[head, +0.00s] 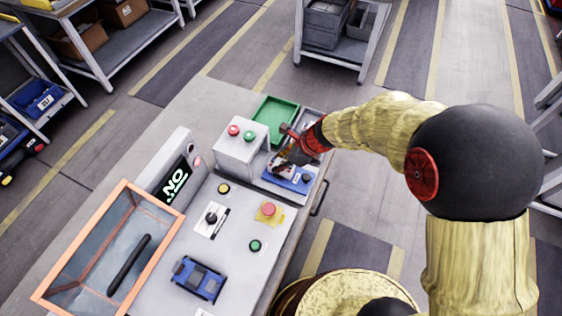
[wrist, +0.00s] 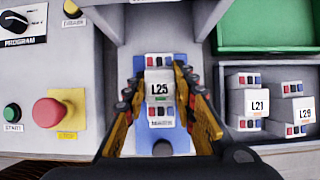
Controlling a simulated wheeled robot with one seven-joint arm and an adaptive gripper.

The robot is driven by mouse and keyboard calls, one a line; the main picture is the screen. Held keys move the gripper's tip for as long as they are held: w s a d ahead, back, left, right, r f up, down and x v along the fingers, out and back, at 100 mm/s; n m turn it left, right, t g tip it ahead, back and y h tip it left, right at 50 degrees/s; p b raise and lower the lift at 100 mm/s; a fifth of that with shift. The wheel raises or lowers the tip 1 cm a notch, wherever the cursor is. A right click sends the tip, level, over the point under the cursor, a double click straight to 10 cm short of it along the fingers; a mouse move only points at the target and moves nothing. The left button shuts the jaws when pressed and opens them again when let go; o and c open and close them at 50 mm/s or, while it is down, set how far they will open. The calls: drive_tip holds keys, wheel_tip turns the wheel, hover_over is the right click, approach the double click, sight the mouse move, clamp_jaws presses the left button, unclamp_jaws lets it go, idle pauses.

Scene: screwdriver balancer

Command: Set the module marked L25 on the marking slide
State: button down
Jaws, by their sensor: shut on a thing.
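The white module marked L25 (wrist: 159,92) is between the two fingers of my gripper (wrist: 157,84) in the wrist view. My gripper is shut on it, and its label faces up. The blue marking slide (wrist: 160,138), with a black knob at its near end, lies directly beneath the module. The module looks lined up with the slide, but I cannot tell whether it touches it. In the head view my gripper (head: 288,150) is over the blue slide (head: 302,183) at the front of the grey button box. The fingers partly hide the module there.
Grey housing walls flank the slide. A red stop button (wrist: 62,112) and green start button (wrist: 12,112) are at left.

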drive_tip(key=shift+w+r, duration=0.1)
drive_tip(key=shift+r, duration=0.05)
drive_tip(key=c, duration=1.4)
unclamp_jaws()
drive_tip(key=v, duration=1.1)
drive_tip(key=shift+d+r, duration=0.25)
drive_tip(key=shift+d, duration=0.05)
